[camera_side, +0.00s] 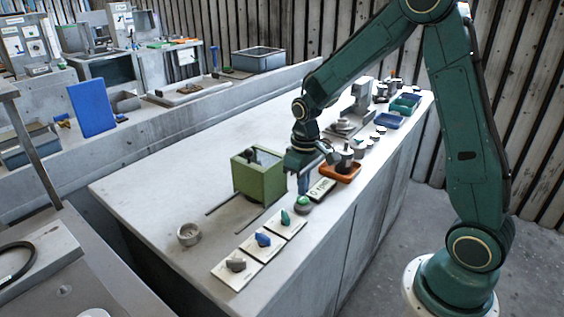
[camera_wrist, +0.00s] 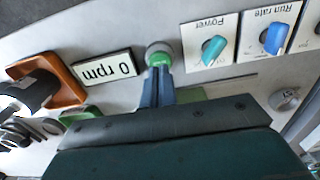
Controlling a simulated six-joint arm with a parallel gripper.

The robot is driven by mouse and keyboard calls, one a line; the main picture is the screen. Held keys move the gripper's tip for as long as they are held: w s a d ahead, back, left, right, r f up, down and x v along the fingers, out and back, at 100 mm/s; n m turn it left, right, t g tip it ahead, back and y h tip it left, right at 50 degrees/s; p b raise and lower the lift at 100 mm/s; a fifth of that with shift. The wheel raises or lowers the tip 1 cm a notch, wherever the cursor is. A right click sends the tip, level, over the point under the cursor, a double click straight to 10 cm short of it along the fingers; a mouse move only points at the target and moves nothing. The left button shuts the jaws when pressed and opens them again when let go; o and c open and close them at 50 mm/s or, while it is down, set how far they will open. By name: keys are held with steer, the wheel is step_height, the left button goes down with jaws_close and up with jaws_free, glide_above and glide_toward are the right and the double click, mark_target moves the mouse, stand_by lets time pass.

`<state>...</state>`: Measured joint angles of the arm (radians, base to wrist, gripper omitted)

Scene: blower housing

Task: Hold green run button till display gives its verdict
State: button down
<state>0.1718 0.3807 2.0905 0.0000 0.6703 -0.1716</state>
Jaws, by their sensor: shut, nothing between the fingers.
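The green run button (camera_wrist: 159,58) sits on a round grey base on the bench; it also shows in the side view (camera_side: 303,203). My gripper (camera_wrist: 160,72) is shut and empty, its blue fingertips right at the button's edge. I cannot tell whether they touch or press it. The display (camera_wrist: 105,69) beside the button reads "0 rpm"; in the side view the display (camera_side: 321,190) is small. The green blower housing (camera_side: 259,176) stands on the bench behind my gripper.
A Power knob (camera_wrist: 213,49) and a Run rate knob (camera_wrist: 275,37) sit beside the button. A grey knob (camera_side: 236,265) is at the row's near end. An orange tray (camera_side: 344,173) holds a dark part. The bench's left part is clear.

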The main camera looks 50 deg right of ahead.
mark_target(303, 199)
steer(key=shift+f, duration=0.45)
stand_by(0.5)
steer(key=shift+f, duration=0.35)
steer(key=shift+f, duration=0.35)
steer(key=shift+r, duration=0.15)
stand_by(3.1)
steer(key=shift+r, duration=0.5)
stand_by(0.5)
steer(key=shift+r, duration=2.9)
steer(key=shift+r, duration=0.1)
